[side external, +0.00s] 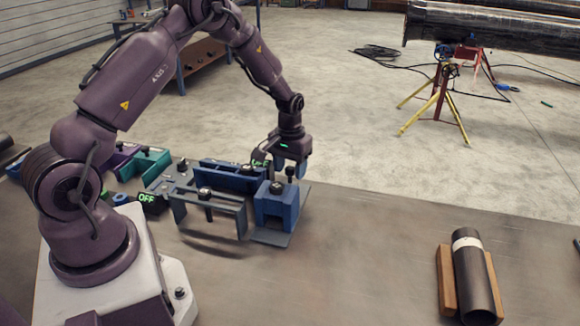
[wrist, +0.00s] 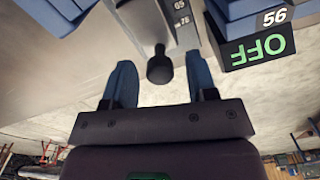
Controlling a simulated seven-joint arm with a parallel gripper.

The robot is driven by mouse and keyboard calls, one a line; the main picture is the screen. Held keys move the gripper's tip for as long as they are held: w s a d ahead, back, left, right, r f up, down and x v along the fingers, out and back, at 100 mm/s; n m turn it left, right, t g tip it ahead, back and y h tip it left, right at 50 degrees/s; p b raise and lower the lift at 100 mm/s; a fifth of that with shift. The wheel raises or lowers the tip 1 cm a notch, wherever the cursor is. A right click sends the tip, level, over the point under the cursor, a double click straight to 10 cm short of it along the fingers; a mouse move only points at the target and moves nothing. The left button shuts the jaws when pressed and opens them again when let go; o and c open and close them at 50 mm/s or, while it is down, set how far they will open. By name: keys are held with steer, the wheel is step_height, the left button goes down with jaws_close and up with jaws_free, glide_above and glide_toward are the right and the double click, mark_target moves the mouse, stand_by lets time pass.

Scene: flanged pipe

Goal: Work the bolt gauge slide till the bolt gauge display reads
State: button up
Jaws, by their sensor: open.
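My gripper (side external: 291,167) points down at the right end of the blue gauge fixture (side external: 276,207). In the wrist view its two blue fingers (wrist: 161,82) are open, one on each side of a dark round knob (wrist: 160,68). Gaps show between the knob and both fingers. The knob stands on a grey slide bar (wrist: 150,22) with number marks. A black display (wrist: 258,48) beside it shows green "OFF". In the side view a display (side external: 261,163) is partly hidden behind my gripper. I cannot tell which label names the bolt gauge.
Another "OFF" display (side external: 147,203) stands at the left of the bench. Grey rails and a dark-knobbed bracket (side external: 206,197) lie left of the blue fixture. A dark pipe (side external: 477,280) rests on a wooden cradle (side external: 447,283) at right. The bench between is clear.

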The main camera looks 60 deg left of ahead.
jaws_close()
steer(key=shift+s+d, duration=0.7)
steer(key=shift+s, duration=0.05)
jaws_free()
step_height(320, 180, up, 13)
